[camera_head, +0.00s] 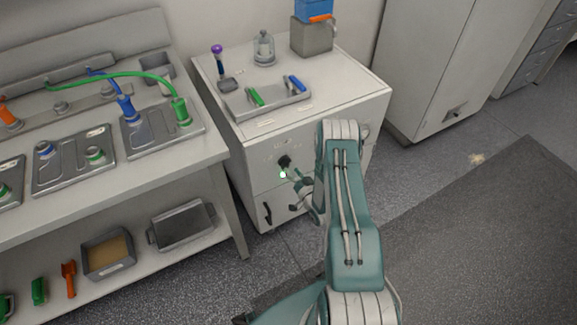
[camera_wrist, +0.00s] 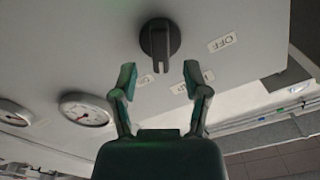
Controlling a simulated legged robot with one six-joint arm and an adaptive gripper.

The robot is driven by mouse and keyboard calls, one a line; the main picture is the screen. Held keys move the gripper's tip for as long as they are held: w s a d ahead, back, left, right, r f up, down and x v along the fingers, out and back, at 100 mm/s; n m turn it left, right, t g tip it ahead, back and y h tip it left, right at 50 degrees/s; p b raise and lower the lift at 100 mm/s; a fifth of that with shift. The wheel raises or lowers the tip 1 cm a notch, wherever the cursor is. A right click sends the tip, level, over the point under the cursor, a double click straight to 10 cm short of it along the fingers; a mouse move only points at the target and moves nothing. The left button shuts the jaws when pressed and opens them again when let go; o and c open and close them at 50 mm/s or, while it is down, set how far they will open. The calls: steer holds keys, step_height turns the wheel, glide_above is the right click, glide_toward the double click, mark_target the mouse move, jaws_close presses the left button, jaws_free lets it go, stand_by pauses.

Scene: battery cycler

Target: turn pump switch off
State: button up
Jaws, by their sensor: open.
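The pump switch is a dark rotary knob (camera_head: 284,161) on the front of the white cabinet. In the wrist view the knob (camera_wrist: 160,42) shows on the panel with its grip bar pointing down in the picture. An OFF label (camera_wrist: 222,43) lies to its right. My gripper (camera_wrist: 160,78) is open and empty, its two fingers apart below the knob on either side of the bar's line. It does not appear to touch the knob. In the head view my gripper (camera_head: 303,186) is just below and right of the knob, partly hidden by my arm.
Two round gauges (camera_wrist: 84,109) sit left of my gripper in the wrist view. The cabinet (camera_head: 335,95) bears a tray (camera_head: 270,108) with green and blue items. A small bright green spot (camera_head: 283,174) shows below the knob. A workbench (camera_head: 215,150) stands left; open floor is right.

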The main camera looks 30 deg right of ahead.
mark_target(287, 166)
steer(key=shift+w+d, duration=0.1)
steer(key=shift+w, duration=1.45)
jaws_close()
steer(key=shift+n, duration=0.3)
steer(key=n, duration=0.5)
steer(key=shift+a, duration=0.2)
steer(key=n, duration=0.6)
steer(key=shift+a, duration=0.15)
steer(key=shift+n, duration=0.3)
